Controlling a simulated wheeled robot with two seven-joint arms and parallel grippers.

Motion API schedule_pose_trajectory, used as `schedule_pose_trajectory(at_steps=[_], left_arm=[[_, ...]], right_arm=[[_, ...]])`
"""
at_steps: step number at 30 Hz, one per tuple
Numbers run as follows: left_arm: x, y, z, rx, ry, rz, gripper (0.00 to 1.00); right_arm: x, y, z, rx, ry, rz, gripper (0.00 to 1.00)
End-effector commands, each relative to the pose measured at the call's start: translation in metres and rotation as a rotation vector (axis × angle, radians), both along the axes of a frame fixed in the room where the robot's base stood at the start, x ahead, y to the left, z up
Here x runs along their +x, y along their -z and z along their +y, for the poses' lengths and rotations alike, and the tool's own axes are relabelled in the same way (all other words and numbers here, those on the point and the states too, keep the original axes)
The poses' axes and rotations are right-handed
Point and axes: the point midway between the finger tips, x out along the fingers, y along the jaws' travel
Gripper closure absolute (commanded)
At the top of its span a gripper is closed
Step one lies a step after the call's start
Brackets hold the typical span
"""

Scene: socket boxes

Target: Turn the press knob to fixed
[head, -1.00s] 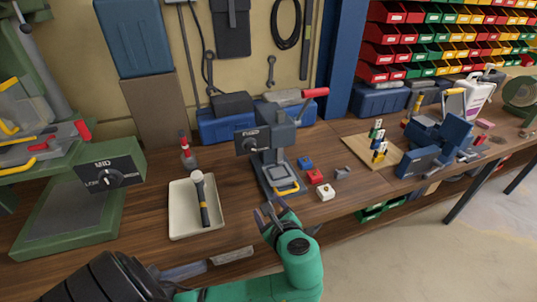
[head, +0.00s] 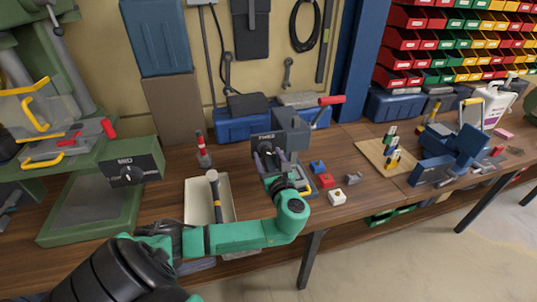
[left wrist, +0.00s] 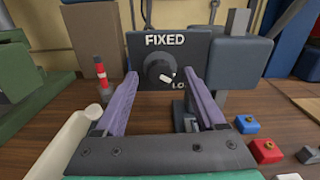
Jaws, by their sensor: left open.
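The press (head: 292,130) is a grey bench press with a dark label panel facing me. In the left wrist view the panel (left wrist: 205,50) reads FIXED at the top, with a partly hidden word starting "LO" at the lower right. Its round dark knob (left wrist: 156,68) has a white pointer mark towards the lower right, near that word. My left gripper (head: 270,161) is open in front of the panel. In the left wrist view its two purple fingers (left wrist: 161,80) stand either side of the knob, with nothing held; contact cannot be told. My right gripper is not in view.
A green machine with another dial panel (head: 128,174) stands at the left. A blue vise (head: 452,150) is farther right.

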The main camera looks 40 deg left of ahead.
Motion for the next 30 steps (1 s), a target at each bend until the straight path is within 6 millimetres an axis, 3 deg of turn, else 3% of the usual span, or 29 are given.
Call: schedule_pose_trajectory(at_steps=[6, 8, 12, 30], left_arm=[[0.0007, 0.0005, 0.0009, 0.0, 0.0, 0.0, 0.28], [0.0005, 0.0006, 0.0007, 0.0, 0.0, 0.0, 0.47], [0.0003, 0.0006, 0.0006, 0.0, 0.0, 0.0, 1.0], [0.0003, 0.0027, 0.0001, -0.091, -0.001, -0.128, 1.0]], right_arm=[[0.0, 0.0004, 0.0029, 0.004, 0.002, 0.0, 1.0], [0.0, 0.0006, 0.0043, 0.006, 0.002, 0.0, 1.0], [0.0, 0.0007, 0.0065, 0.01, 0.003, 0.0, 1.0], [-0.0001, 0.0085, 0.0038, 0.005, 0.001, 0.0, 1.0]])
